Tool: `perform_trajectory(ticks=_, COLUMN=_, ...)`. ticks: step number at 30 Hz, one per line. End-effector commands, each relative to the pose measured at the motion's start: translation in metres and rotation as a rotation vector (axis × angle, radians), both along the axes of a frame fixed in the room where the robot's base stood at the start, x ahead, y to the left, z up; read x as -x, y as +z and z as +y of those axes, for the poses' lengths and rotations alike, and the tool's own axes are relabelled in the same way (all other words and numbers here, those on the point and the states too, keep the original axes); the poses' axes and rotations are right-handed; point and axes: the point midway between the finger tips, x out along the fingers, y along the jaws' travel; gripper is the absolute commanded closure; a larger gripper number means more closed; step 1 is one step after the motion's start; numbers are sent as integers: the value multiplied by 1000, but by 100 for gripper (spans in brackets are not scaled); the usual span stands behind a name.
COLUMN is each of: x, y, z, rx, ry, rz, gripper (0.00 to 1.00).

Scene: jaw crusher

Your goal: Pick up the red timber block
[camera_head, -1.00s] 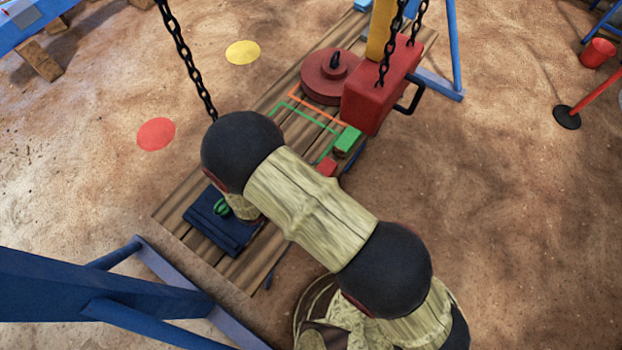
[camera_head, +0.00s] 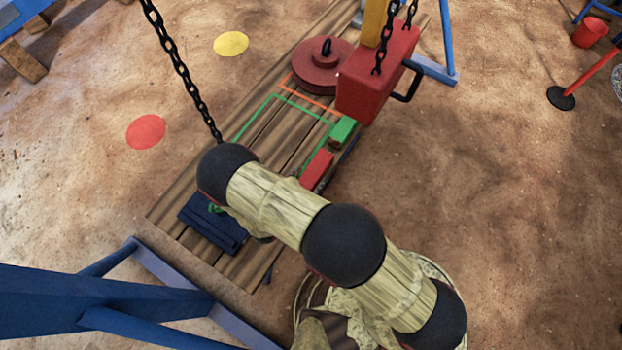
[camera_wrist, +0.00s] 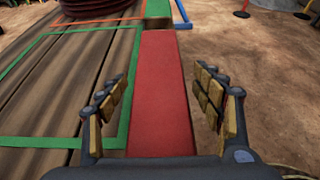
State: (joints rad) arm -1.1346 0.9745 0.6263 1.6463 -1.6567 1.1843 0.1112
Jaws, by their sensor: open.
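The red timber block (camera_head: 317,169) lies on the plank platform (camera_head: 170,211) near its right edge, partly hidden by my arm in the head view. In the wrist view the red block (camera_wrist: 163,95) runs lengthwise away from me, between the two fingers of my gripper (camera_wrist: 168,100). The fingers are open, with a gap on each side of the block. Its near end is hidden by my gripper's palm. In the head view my gripper is hidden behind my arm.
A green block (camera_head: 342,131) lies just beyond the red one. A red box with a handle (camera_head: 375,75) and a round red weight (camera_head: 321,66) stand farther back. A chain (camera_head: 180,65) hangs at the left. A dark blue pad (camera_head: 212,222) lies at the platform's near end.

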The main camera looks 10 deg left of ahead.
Motion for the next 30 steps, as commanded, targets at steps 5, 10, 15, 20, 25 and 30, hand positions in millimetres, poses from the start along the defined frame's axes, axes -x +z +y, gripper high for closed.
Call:
perform_trajectory(ticks=5, x=-13, y=-6, z=-5, rx=-2, ry=-1, rz=-1, gripper=33)
perform_trajectory(ticks=10, x=-14, y=-5, z=-5, rx=-2, ry=1, rz=-1, gripper=33)
perform_trajectory(ticks=15, x=-14, y=-5, z=-5, rx=-2, ry=0, rz=-2, gripper=40)
perform_trajectory(ticks=20, x=-14, y=-5, z=-5, rx=-2, ry=0, rz=-2, gripper=49)
perform_trajectory(ticks=25, x=-14, y=-5, z=-5, rx=-2, ry=0, rz=-2, gripper=58)
perform_trajectory(ticks=30, x=-14, y=-5, z=-5, rx=-2, ry=0, rz=-2, gripper=68)
